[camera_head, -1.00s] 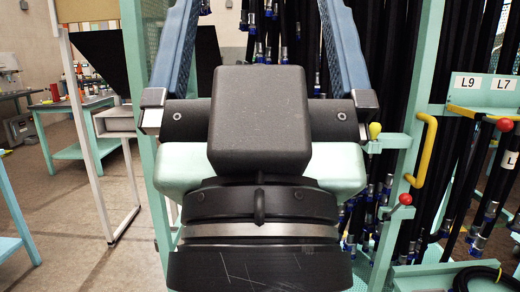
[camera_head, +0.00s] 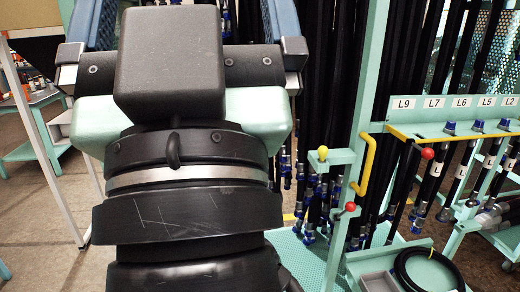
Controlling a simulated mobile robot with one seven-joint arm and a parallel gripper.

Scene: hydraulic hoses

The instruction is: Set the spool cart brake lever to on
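My gripper (camera_head: 182,22) is at the top left in the head view, seen from behind. Its two blue fingers stand wide apart, with their tips past the top edge, and I see nothing held. A green post with a yellow handle (camera_head: 367,165) stands right of it. A short lever with a red knob (camera_head: 349,206) sticks out from this post, and a yellow-knobbed lever (camera_head: 323,153) rises from a bracket to its left. Another red-knobbed lever (camera_head: 428,153) is farther right. No marking shows which is the brake lever or its setting. My gripper is apart from all three.
A green rack (camera_head: 455,130) with labels such as L9 and L7 holds hanging black hoses at the right. A coiled black hose (camera_head: 430,270) lies on a tray at the lower right. A green workbench (camera_head: 30,150) stands at the far left, with open floor before it.

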